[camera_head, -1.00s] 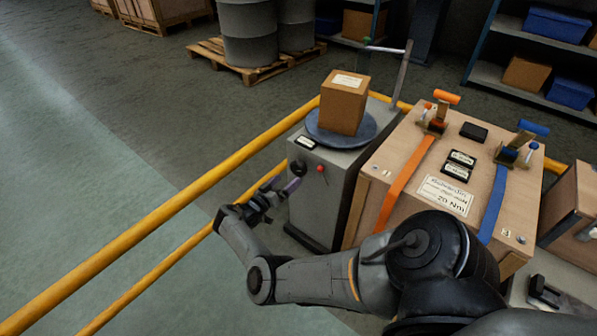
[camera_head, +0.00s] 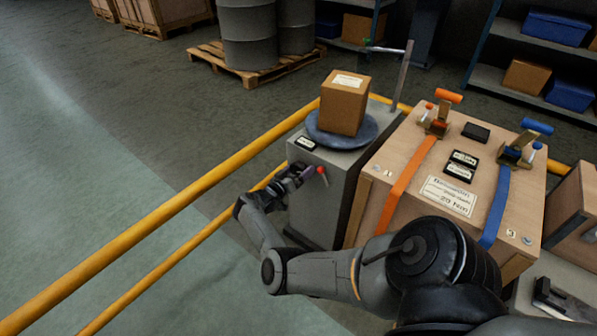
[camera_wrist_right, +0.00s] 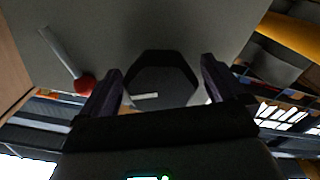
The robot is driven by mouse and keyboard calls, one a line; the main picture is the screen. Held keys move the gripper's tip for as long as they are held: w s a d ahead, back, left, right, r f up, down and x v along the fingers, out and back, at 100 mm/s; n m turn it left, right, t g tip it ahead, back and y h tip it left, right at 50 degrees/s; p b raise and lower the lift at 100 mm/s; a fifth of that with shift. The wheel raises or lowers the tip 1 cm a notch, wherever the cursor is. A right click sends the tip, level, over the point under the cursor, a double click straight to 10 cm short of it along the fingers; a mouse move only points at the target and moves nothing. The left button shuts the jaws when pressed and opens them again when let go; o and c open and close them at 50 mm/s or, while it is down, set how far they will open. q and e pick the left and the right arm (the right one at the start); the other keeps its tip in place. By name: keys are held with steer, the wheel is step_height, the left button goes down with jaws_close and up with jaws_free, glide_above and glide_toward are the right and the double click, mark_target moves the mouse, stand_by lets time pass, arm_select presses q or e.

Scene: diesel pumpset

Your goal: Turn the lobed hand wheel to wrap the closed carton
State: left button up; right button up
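The closed carton (camera_head: 342,107) stands on a round blue turntable (camera_head: 362,137) on top of a grey machine cabinet (camera_head: 322,212). The dark lobed hand wheel (camera_wrist_right: 163,82) on the cabinet's front face shows in the right wrist view, between my right gripper's two spread fingers. No clear contact shows between the fingers and the wheel. In the head view my right gripper (camera_head: 298,174) is at the cabinet's front face and largely hides the wheel. My left gripper is in neither view.
A red-tipped lever (camera_head: 321,170) sticks out just right of my right gripper; it also shows in the wrist view (camera_wrist_right: 84,84). A yellow rail (camera_head: 200,186) runs left of the cabinet. A wooden crate with orange and blue straps (camera_head: 404,185) stands close on the right.

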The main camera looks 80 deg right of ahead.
steer(key=c, duration=0.9)
steer(key=shift+o, duration=0.2)
steer(key=shift+m, duration=0.4)
steer(key=shift+f+m+b, duration=0.15)
steer(key=shift+m+b, duration=0.55)
steer(key=shift+m, duration=0.2)
steer(key=m+b, duration=0.1)
steer(key=m, duration=0.2)
steer(key=shift+m+b, duration=0.3)
steer(key=shift+b, duration=0.1)
steer(key=m+b, duration=0.2)
steer(key=m, duration=0.2)
steer(key=shift+w, duration=0.1)
steer(key=shift+m+b, duration=0.4)
steer(key=shift+m, duration=1)
